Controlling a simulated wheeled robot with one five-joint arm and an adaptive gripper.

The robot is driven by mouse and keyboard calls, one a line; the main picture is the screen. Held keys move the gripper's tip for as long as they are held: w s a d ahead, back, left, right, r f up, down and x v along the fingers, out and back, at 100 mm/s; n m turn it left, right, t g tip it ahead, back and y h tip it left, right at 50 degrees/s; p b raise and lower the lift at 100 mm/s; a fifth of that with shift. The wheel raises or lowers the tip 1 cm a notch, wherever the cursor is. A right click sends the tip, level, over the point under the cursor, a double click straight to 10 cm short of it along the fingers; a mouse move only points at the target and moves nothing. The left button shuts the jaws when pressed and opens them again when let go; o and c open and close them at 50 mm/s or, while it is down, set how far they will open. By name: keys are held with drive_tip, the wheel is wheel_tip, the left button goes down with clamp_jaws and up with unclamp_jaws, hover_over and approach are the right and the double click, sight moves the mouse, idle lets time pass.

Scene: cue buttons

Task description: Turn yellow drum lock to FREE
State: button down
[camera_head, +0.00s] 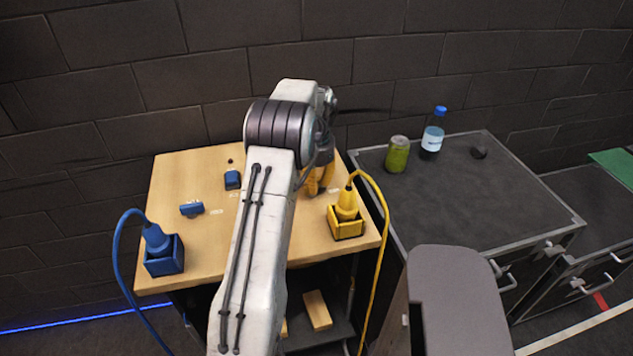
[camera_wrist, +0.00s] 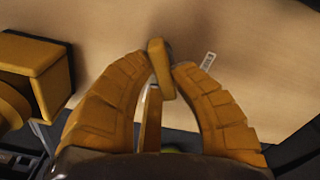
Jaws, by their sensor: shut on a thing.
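In the wrist view, a yellow bar-shaped knob (camera_wrist: 158,62), which looks like the handle of the yellow drum lock, sits between the fingertips of my gripper (camera_wrist: 165,75). The two orange-yellow fingers are shut on it. A small white label (camera_wrist: 208,62) lies on the wood just right of it. The lock's marking and its turned position cannot be read. In the head view, my gripper (camera_head: 318,182) reaches down to the wooden table, and my arm and fingers hide the yellow lock.
A yellow socket box (camera_head: 346,228) with a plug and cable stands right of my gripper. A blue socket box (camera_head: 165,262), a blue knob (camera_head: 191,208) and another blue fitting (camera_head: 232,179) are left. A green can (camera_head: 397,155) and bottle (camera_head: 432,138) stand on the dark cabinet.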

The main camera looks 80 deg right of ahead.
drive_tip(key=n, duration=0.6)
drive_tip(key=shift+w+d+n+p, duration=0.2)
drive_tip(key=shift+w+n+p, duration=0.1)
drive_tip(key=shift+p, duration=0.05)
drive_tip(key=n, duration=0.4)
drive_tip(key=shift+w+d+f+n, duration=0.1)
drive_tip(key=shift+w+n, duration=0.2)
drive_tip(key=shift+n, duration=0.4)
drive_tip(key=c, duration=1.1)
unclamp_jaws()
drive_tip(key=shift+o, duration=0.2)
wheel_tip(320, 180, up, 12)
